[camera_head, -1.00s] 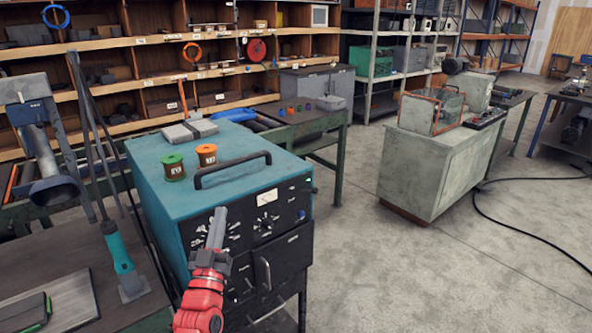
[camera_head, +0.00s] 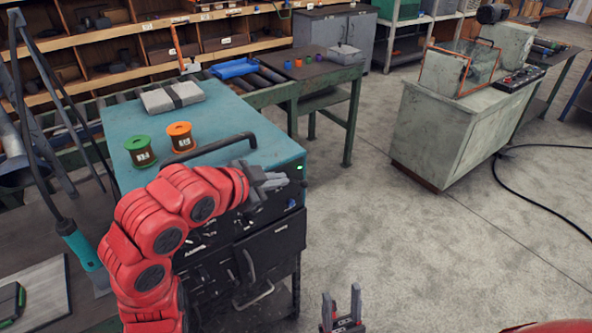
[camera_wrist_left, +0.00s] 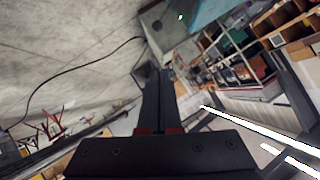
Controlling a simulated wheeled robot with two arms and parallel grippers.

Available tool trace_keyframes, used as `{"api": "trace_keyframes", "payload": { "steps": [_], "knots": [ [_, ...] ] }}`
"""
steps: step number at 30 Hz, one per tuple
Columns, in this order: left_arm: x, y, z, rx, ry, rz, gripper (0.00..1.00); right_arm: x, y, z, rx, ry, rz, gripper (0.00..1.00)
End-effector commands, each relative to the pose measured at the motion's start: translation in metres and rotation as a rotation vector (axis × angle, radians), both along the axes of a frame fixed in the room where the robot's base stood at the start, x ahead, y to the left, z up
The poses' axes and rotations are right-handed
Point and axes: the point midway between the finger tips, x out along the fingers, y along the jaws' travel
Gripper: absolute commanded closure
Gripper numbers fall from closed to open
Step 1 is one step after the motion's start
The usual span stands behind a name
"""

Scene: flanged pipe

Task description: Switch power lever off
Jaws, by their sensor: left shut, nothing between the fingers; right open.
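The teal-topped power cabinet (camera_head: 230,125) stands at the left of the head view with a black front panel. A small green light (camera_head: 299,168) glows at its upper right; a green light (camera_wrist_left: 180,17) also shows in the left wrist view. A dark upright handle (camera_head: 248,266) is on the lower front; I cannot tell whether it is the power lever. My left gripper (camera_head: 276,180) is shut and empty at the panel's upper right, its arm hiding much of the panel. Its dark fingers (camera_wrist_left: 162,85) fill the wrist view's middle. My right gripper (camera_head: 342,302) is open and empty, low in front of the cabinet.
Green and orange spools (camera_head: 179,137), a grey block (camera_head: 172,97) and a black carrying handle (camera_head: 210,150) are on the cabinet top. A roller table (camera_head: 325,75) stands behind. Clear floor lies right, before a grey bench (camera_head: 440,130) and a black cable (camera_head: 530,200).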

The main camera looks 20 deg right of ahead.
Motion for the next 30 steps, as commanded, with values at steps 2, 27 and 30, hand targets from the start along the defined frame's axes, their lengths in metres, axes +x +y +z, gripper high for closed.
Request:
{"api": "trace_keyframes", "payload": {
  "steps": [2, 27, 30],
  "knots": [
    [-0.001, 0.000, 0.000, 0.008, -0.001, -0.003, 1.00, 0.000, 0.000, 0.000, 0.000, 0.000, 0.000, 0.50],
    [0.046, -0.065, -0.042, 0.008, 0.006, -0.006, 1.00, 0.000, 0.000, 0.038, 0.000, 0.000, 0.000, 0.50],
    [0.057, -0.070, -0.055, 0.010, 0.008, -0.002, 1.00, 0.000, 0.000, 0.047, 0.000, 0.000, 0.000, 0.50]
  ]
}}
